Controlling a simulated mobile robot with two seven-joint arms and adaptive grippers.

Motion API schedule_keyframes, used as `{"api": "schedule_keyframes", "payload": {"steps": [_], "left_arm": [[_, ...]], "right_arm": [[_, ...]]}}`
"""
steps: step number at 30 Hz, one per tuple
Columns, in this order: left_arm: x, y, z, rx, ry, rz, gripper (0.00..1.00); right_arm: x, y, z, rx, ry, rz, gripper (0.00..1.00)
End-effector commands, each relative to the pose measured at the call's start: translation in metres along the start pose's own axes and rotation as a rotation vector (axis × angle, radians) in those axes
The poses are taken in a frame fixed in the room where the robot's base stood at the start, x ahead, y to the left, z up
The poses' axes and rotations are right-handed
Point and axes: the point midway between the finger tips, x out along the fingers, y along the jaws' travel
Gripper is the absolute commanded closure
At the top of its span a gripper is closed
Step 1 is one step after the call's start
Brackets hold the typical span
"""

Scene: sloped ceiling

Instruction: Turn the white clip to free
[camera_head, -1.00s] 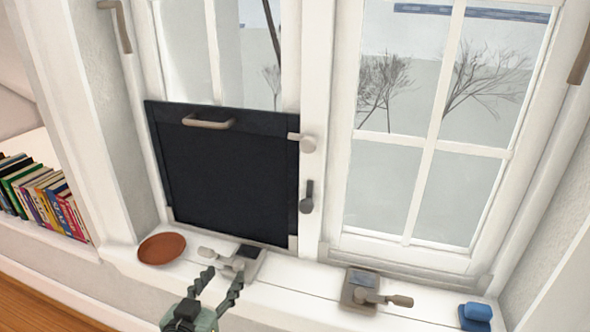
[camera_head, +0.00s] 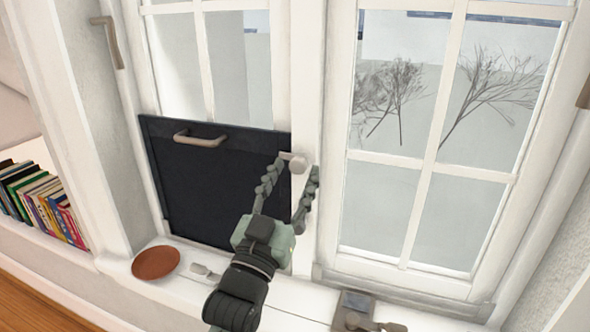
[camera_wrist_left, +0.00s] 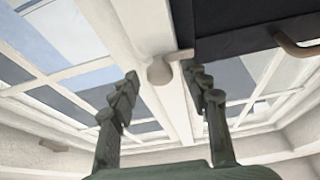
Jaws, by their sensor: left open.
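The white clip (camera_head: 298,164) is on the white window post, at the upper right corner of the dark panel (camera_head: 190,185). Its flat arm points left over the panel's edge. In the left wrist view the clip (camera_wrist_left: 160,72) shows as a round knob with its arm reaching toward the dark panel (camera_wrist_left: 235,25). My left gripper (camera_head: 296,168) is open, its two fingers on either side of the clip; contact cannot be told. The lower dark clip on the post is hidden behind the gripper. My right gripper is not in view.
The panel has a beige handle (camera_head: 200,139). On the sill are a brown dish (camera_head: 155,262), a pale lever (camera_head: 205,271) partly behind my arm, and a grey latch block (camera_head: 352,312). Books (camera_head: 40,203) stand at the left. Window glass lies right of the post.

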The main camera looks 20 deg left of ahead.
Motion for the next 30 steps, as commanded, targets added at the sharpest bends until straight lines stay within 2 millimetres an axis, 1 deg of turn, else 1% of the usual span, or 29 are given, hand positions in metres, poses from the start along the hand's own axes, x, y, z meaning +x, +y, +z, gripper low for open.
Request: {"api": "schedule_keyframes", "payload": {"steps": [3, 11, 14, 22, 23, 30], "left_arm": [[0.0075, -0.0002, -0.0006, 0.0, 0.001, 0.0, 0.53], [0.0084, -0.0001, 0.0006, 0.0, -0.002, 0.0, 0.53], [0.0084, -0.0001, 0.0005, 0.0, -0.002, 0.0, 0.64], [0.0083, -0.0002, 0.0005, 0.0, -0.001, 0.0, 0.98], [0.0082, -0.0002, 0.0004, 0.0, -0.001, 0.0, 1.0], [0.0085, -0.0005, -0.0001, 0.019, -0.002, 0.008, 1.0]], "right_arm": [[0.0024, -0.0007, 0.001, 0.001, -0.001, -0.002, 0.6], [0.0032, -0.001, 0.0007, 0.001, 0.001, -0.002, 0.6], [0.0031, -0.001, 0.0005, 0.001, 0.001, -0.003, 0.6], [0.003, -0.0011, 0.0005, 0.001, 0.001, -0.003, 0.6], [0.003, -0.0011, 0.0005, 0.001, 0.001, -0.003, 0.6], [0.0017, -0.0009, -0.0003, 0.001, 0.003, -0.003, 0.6]]}}
